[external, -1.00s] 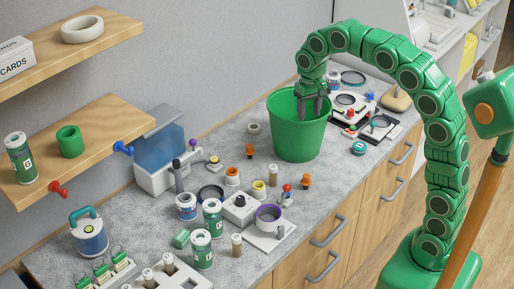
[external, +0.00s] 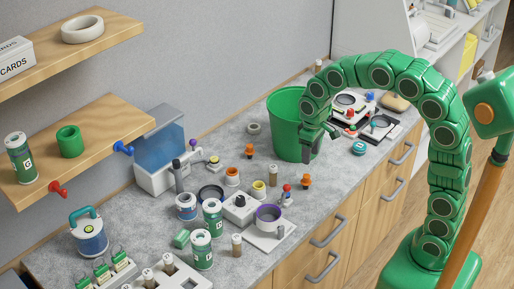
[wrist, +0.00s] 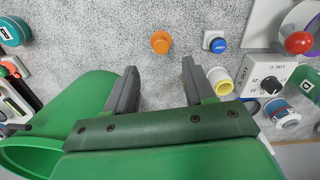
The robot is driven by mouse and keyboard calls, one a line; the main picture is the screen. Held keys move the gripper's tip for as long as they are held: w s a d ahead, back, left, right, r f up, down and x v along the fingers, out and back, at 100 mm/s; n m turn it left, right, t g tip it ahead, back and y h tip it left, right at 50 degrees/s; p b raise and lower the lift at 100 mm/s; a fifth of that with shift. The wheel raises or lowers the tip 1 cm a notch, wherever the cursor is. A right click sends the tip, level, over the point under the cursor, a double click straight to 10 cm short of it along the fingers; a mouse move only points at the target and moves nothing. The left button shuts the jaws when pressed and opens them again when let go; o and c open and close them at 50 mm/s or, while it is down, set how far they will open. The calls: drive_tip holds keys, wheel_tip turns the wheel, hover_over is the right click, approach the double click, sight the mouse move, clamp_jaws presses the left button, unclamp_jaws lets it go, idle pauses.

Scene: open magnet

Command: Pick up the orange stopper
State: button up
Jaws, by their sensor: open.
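Two orange stoppers stand on the grey counter in the external view: one (external: 306,181) near the front edge and one (external: 249,150) farther back, left of the green bucket. One orange stopper (wrist: 161,42) shows in the wrist view, beyond the gap between my fingertips; I cannot tell for certain which one it is. My gripper (external: 316,142) is at the front right side of the bucket, above the counter and behind the front stopper. In the wrist view my gripper (wrist: 158,80) is open, with nothing between its fingers.
The green bucket (external: 285,131) is close beside my gripper and fills the lower left of the wrist view. A red-knobbed piece (external: 287,190), a dial box (external: 239,206) and a yellow ring (external: 258,187) stand left of the front stopper. A teal jar (external: 358,147) is to the right.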

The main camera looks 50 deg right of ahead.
sight(307, 176)
drive_tip(key=f, duration=1.1)
drive_tip(key=shift+w+a+f, duration=0.1)
drive_tip(key=shift+w+f, duration=0.2)
drive_tip(key=shift+f, duration=0.1)
drive_tip(key=shift+c, duration=0.3)
drive_tip(key=c, duration=0.8)
